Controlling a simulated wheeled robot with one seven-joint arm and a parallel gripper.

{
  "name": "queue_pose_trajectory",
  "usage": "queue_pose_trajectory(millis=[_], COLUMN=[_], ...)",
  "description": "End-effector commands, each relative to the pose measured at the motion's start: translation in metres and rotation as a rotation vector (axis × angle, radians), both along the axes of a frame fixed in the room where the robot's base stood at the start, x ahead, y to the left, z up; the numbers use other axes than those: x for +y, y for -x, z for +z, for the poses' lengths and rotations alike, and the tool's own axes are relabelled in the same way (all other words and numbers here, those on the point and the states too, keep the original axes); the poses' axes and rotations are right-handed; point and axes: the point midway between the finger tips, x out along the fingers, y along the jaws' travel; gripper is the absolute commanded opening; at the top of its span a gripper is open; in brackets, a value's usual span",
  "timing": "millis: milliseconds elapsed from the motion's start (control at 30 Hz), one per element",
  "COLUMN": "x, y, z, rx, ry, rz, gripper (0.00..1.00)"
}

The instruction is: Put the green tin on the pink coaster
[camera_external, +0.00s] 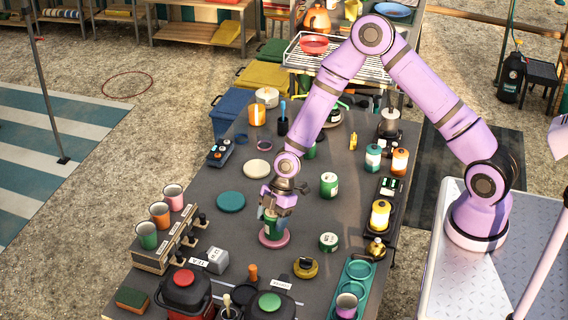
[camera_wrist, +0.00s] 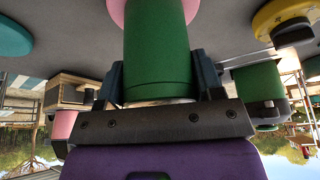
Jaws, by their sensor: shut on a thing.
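The green tin (camera_external: 271,226) is upright between the fingers of my gripper (camera_external: 277,208), low over the pink coaster (camera_external: 274,243). Its lower end is within the coaster's outline; I cannot tell whether it touches or hangs just above. In the wrist view the green tin (camera_wrist: 157,55) fills the middle, with a dark finger on each side. My gripper (camera_wrist: 162,82) is shut on it. The pink coaster (camera_wrist: 116,11) shows at the top of that view, partly hidden behind the tin.
A teal coaster (camera_external: 231,202) and a cream coaster (camera_external: 257,169) lie to the left. Green-and-white tins (camera_external: 329,184) (camera_external: 329,242) stand to the right. A cup rack (camera_external: 166,243) is at the left edge. A yellow round object (camera_external: 305,268) and a grey box (camera_external: 216,260) are in front.

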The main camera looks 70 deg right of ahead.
Motion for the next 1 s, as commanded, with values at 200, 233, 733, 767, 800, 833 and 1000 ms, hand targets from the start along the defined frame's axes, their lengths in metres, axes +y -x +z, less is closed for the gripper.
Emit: queue_pose_trajectory(millis=[200,233,733,767,800,833,1000], x=[0.0,0.0,-0.004,-0.005,-0.007,-0.009,-0.022], y=[0.0,0.0,0.001,0.001,0.002,0.003,0.008], z=[-0.003,-0.003,0.007,0.011,0.017,0.022,0.054], rx=[0.001,0.0,-0.001,-0.001,-0.002,-0.001,-0.004], ry=[0.0,0.0,-0.001,-0.001,0.0,0.0,0.001], rz=[-0.001,-0.001,-0.003,-0.003,-0.003,-0.003,-0.004], gripper=[0.63,0.7,0.86,0.86,0.86,0.86,0.86])
